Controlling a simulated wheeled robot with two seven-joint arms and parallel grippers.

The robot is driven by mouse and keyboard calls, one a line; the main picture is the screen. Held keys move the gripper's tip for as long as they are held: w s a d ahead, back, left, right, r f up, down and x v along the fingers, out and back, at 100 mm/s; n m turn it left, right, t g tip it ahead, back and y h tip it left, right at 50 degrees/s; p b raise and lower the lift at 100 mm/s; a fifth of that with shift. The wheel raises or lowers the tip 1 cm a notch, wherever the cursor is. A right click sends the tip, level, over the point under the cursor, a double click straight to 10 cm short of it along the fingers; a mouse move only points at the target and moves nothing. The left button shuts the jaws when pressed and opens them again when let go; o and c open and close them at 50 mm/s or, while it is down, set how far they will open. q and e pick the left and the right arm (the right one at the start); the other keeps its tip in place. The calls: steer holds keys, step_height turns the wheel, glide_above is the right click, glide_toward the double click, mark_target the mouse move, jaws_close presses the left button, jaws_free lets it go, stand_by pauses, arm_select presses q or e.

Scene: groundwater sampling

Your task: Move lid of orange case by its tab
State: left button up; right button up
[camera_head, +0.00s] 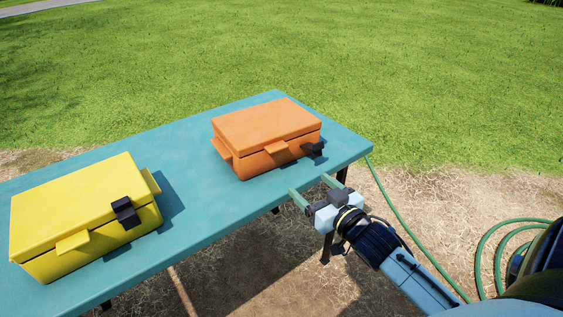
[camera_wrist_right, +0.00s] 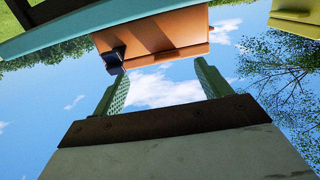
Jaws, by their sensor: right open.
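The orange case (camera_head: 264,135) stands with its lid closed near the right end of the teal table. Its orange tab (camera_head: 282,148) juts from the front of the lid, and a black latch (camera_head: 314,149) sits to the right of it. My right gripper (camera_head: 312,190) is open and empty at the table's front edge, just short of the case and apart from it. In the right wrist view the two green fingers (camera_wrist_right: 160,85) are spread, with the orange case (camera_wrist_right: 160,40) and its black latch (camera_wrist_right: 115,60) beyond them. My left gripper is not in view.
The teal table (camera_head: 200,160) has free room between the cases. A closed yellow case (camera_head: 80,210) with a black latch stands at the left. A green hose (camera_head: 405,225) runs down from the table's right end to the ground.

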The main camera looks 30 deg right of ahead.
mark_target(280, 149)
steer(key=shift+t, duration=0.4)
steer(key=w+r+b, duration=0.1)
steer(key=w, duration=0.3)
steer(key=w+r+b, duration=0.1)
steer(key=w, duration=0.3)
steer(key=w+b, duration=0.1)
steer(key=w, duration=0.3)
steer(key=shift+w+a+r, duration=0.2)
steer(key=shift+r, duration=0.2)
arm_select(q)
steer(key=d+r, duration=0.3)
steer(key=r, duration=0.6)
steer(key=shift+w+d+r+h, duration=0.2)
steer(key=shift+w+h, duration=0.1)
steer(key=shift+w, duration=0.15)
arm_select(e)
steer(key=shift+w, duration=0.45)
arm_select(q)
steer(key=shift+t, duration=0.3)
arm_select(e)
steer(key=c, duration=1.4)
steer(key=shift+r, duration=0.1)
